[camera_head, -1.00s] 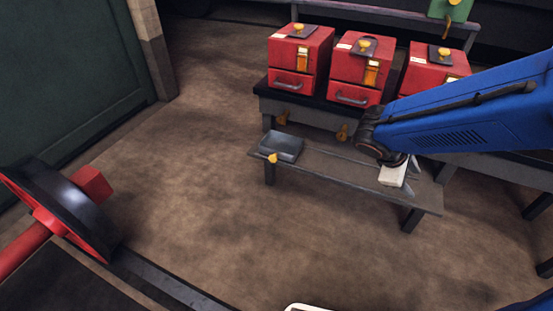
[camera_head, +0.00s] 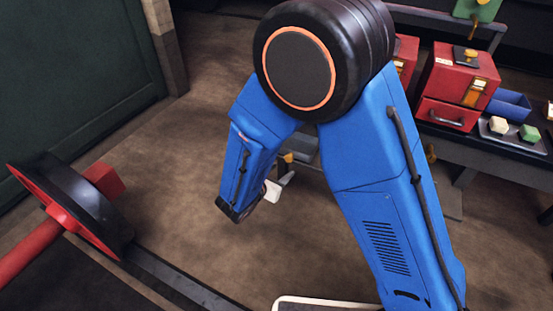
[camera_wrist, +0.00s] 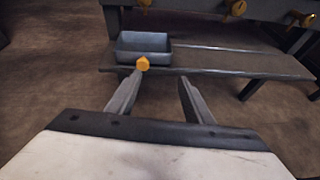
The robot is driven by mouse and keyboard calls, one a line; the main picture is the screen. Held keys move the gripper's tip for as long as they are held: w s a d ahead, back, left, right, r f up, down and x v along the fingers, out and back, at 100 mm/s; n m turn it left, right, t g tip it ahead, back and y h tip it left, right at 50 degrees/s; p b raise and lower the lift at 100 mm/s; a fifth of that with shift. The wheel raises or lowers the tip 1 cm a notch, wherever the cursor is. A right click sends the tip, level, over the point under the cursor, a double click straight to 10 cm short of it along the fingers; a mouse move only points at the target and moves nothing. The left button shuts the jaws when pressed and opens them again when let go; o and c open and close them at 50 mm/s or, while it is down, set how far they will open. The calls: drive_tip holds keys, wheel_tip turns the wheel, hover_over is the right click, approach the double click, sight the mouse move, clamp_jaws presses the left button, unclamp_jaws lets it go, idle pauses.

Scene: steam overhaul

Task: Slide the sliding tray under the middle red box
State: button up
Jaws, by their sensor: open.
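The sliding tray is a shallow dark grey tray (camera_wrist: 145,45) with a yellow knob (camera_wrist: 143,63) on its near side. It sits at the left end of a low grey bench (camera_wrist: 230,62). In the head view my arm hides most of the tray (camera_head: 304,145). The middle red box (camera_head: 405,55) is mostly hidden behind my arm, with only its right side showing. My gripper (camera_wrist: 160,80) is open and empty in front of the tray. The knob appears near the left fingertip; contact cannot be told. My gripper (camera_head: 284,182) also shows in the head view.
The right red box (camera_head: 458,85) stands on the upper table beside a blue bin (camera_head: 510,103) and a plate with small blocks. Yellow knobs (camera_wrist: 235,8) stick out under the table edge. A red and black wheel (camera_head: 75,205) is at left.

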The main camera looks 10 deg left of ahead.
sight(288, 159)
drive_tip(key=a+f+n+y, duration=0.1)
drive_tip(key=a+f+n, duration=0.1)
drive_tip(key=a, duration=0.2)
drive_tip(key=shift+t, duration=0.3)
drive_tip(key=x, duration=1.6)
drive_tip(key=shift+w+d+f, duration=0.15)
drive_tip(key=shift+w+d, duration=0.1)
drive_tip(key=shift+d, duration=0.15)
clamp_jaws()
